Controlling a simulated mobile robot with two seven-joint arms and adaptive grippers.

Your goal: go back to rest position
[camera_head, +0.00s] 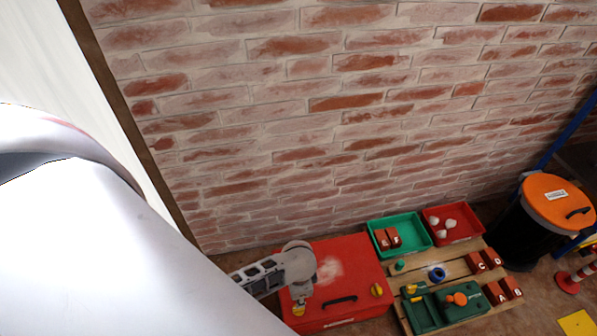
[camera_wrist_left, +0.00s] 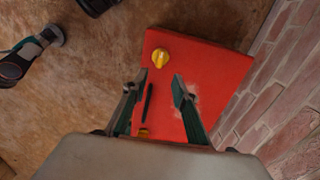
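In the left wrist view my left gripper (camera_wrist_left: 162,82) has its two fingers spread apart with nothing between them, above a red case (camera_wrist_left: 218,72). The case has a dark handle (camera_wrist_left: 148,102) and a yellow latch (camera_wrist_left: 160,55) ahead of the fingers. In the head view a large white link of my arm fills the left foreground. A grey jointed part of mine (camera_head: 285,270) shows over the left part of the red case (camera_head: 350,265); its fingertips cannot be made out there.
Right of the case, a wooden pallet (camera_head: 455,270) holds a green tray (camera_head: 410,247), a red tray (camera_head: 467,233), lettered brown blocks (camera_head: 503,290) and a green toolbox (camera_head: 461,302). A black bin with an orange lid (camera_head: 557,200) stands further right. A brick wall (camera_head: 330,110) closes the back.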

